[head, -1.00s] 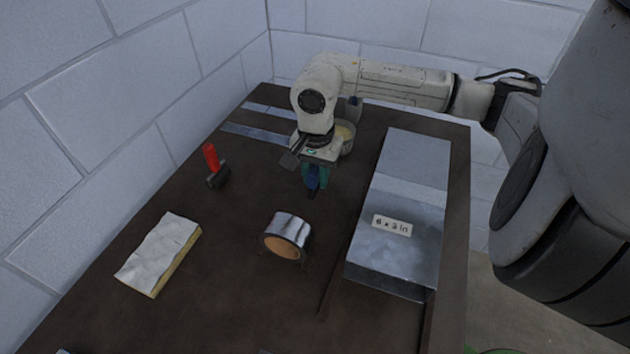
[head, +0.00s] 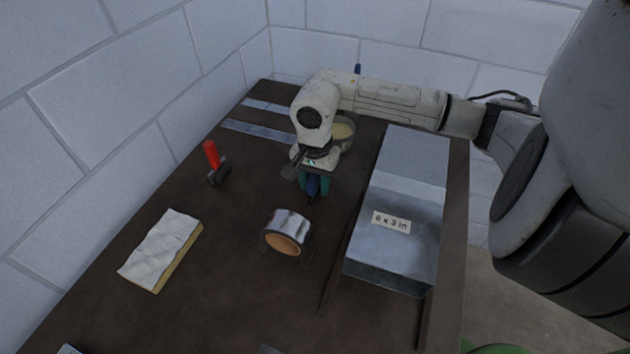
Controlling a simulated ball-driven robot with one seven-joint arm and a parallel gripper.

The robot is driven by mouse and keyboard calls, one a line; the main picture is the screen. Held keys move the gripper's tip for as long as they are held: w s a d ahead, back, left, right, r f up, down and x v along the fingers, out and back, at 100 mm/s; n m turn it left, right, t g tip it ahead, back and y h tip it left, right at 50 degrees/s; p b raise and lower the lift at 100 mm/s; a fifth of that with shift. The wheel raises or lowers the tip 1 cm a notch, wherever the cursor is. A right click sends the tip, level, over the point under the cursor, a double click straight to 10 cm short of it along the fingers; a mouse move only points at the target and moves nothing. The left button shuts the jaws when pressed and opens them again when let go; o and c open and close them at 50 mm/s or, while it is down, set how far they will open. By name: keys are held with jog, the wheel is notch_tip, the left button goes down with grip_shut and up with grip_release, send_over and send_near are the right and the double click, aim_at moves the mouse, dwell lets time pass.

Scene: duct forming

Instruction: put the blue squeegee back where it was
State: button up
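My gripper (head: 313,186) points down over the far middle of the table, with teal fingers. A dark blue piece, which looks like the blue squeegee (head: 313,187), shows between the fingers, and they appear shut on it. Most of it is hidden by the fingers and wrist. Its lower end is close to the tabletop; I cannot tell whether it touches. Another small blue tip (head: 357,69) sticks up behind my arm; what it belongs to is hidden.
A red-handled tool (head: 213,160) stands left; a tape roll (head: 287,232) is nearer. A pale wrapped pad (head: 162,247) lies front left. A metal duct piece (head: 395,240) fills the right. A pot (head: 343,130) and metal strips (head: 258,132) are at the back.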

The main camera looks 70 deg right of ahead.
jog(key=shift+o, duration=0.9)
jog(key=shift+r, duration=0.15)
jog(key=shift+r, duration=0.25)
notch_tip(320, 180, up, 12)
jog(key=shift+f+b, duration=0.2)
jog(key=shift+b, duration=0.7)
